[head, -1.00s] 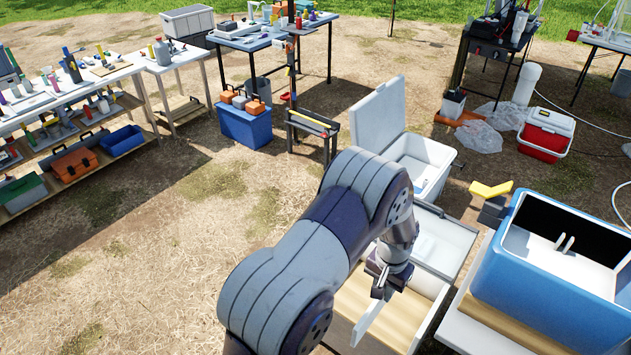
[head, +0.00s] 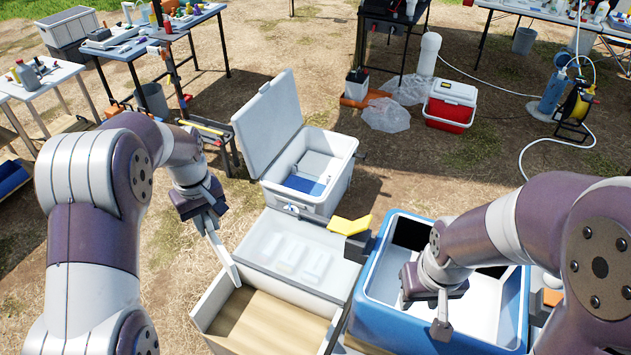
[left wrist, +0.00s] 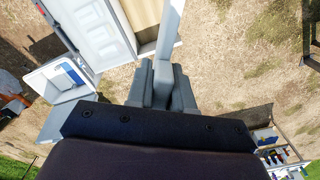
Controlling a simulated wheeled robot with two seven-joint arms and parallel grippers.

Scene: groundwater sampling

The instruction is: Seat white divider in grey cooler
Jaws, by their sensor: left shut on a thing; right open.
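My left gripper (head: 204,212) is shut on a thin white divider (head: 222,252), which hangs tilted from its fingers. The divider also shows between the fingers in the left wrist view (left wrist: 171,35). A pale grey cooler (head: 335,190) stands open behind, its lid raised, with a blue patch inside. The gripper and divider are to its left and nearer me. My right gripper (head: 440,325) is open and empty, in front of the blue cooler's opening. The divider's lower end is close to the left edge of a pale box; I cannot tell whether they touch.
The pale box (head: 210,305) has a tan floor and an open white lid (head: 300,255). The blue cooler (head: 400,325) stands to its right, with a yellow-topped block (head: 350,226) beside it. A red cooler (head: 451,105) is farther back.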

